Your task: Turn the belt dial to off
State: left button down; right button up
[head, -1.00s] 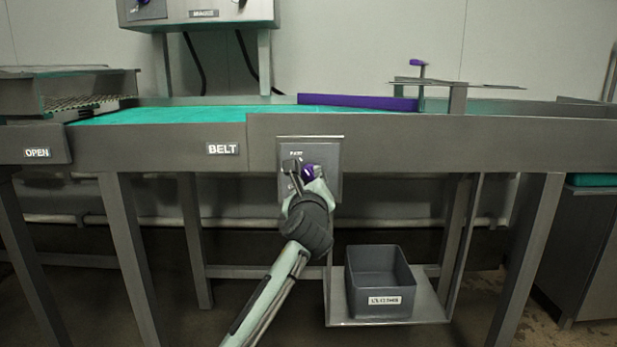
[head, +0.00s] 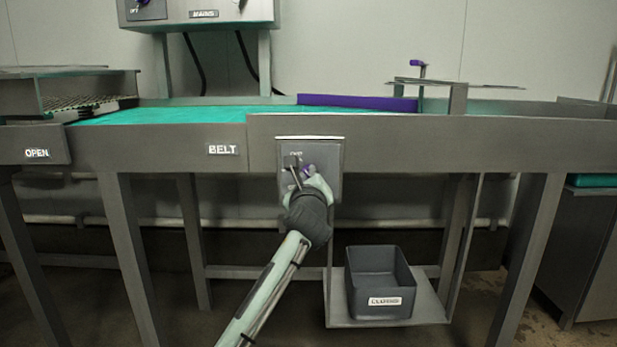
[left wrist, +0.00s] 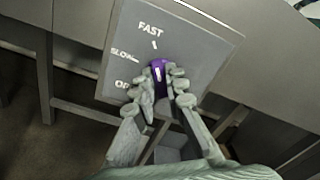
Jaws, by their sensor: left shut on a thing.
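SLOW stands at the left of the plate and OFF at the lower left, partly covered by a finger. My left gripper (head: 303,176) is shut on the knob, one finger on each side, as the left wrist view also shows (left wrist: 163,88). In the head view the fingers hide most of the knob. My right gripper is not in view.
A dark bin (head: 380,300) stands on a low shelf to the right of my left arm. The teal belt (head: 170,115) runs above the front rail. Table legs stand on both sides. A control box (head: 200,12) is mounted higher up at the back.

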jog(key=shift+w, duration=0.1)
pick_arm(q)
jog(key=shift+f+n, duration=0.15)
jog(key=shift+n, duration=3.2)
jog(key=shift+f+n, duration=0.2)
jog(key=shift+n, duration=3.1)
jog(key=shift+f+n, duration=0.15)
jog(key=shift+n, duration=3.2)
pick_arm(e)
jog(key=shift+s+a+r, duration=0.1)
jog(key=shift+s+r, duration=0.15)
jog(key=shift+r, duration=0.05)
